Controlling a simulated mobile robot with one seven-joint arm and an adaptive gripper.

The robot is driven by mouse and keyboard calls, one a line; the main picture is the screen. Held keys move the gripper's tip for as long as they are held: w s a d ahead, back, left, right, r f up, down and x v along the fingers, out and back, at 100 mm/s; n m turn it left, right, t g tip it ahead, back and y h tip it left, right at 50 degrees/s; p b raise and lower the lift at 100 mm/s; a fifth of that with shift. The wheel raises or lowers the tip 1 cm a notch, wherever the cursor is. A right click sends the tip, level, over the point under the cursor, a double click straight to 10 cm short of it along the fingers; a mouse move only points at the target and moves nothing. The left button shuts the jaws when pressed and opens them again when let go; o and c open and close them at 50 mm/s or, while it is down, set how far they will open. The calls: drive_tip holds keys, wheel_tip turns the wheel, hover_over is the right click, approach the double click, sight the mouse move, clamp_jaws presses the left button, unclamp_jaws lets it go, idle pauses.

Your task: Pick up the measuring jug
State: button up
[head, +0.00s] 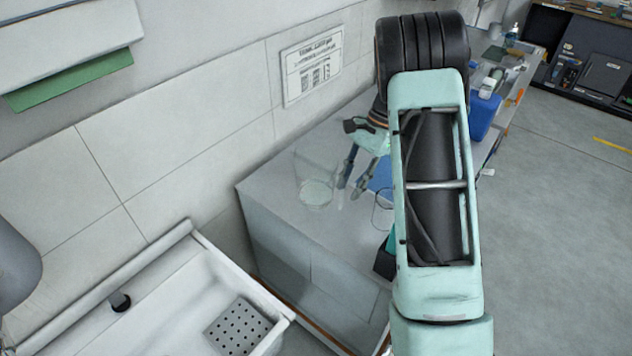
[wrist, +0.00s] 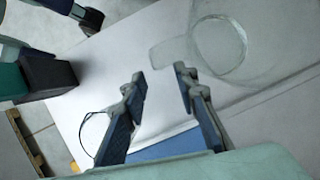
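The measuring jug (head: 316,182) is clear and stands upright on the grey-white bench top near its wall-side left end. In the wrist view the jug (wrist: 221,46) is at the upper right, with its pale handle (wrist: 168,52) pointing left toward my fingers. My gripper (head: 349,188) is just right of the jug in the head view. In the wrist view my gripper (wrist: 160,76) is open, with nothing visible between the fingers. The fingertips lie just short of the handle; I cannot tell their exact height.
A clear glass vessel (head: 383,211) stands right of my gripper, partly hidden by my arm. A blue flat item (head: 380,176) lies behind it. A sink (head: 180,300) is at lower left. The wall (head: 230,115) runs behind the bench. A blue container (head: 484,117) stands farther along.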

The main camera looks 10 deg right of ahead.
sight(341, 206)
drive_tip(key=x, duration=0.2)
drive_tip(key=p+x, duration=0.1)
drive_tip(key=x, duration=0.1)
drive_tip(key=shift+s+a+f, duration=0.25)
drive_tip(key=shift+a, duration=0.15)
drive_tip(key=shift+a+f, duration=0.15)
drive_tip(key=shift+f, duration=0.35)
clamp_jaws()
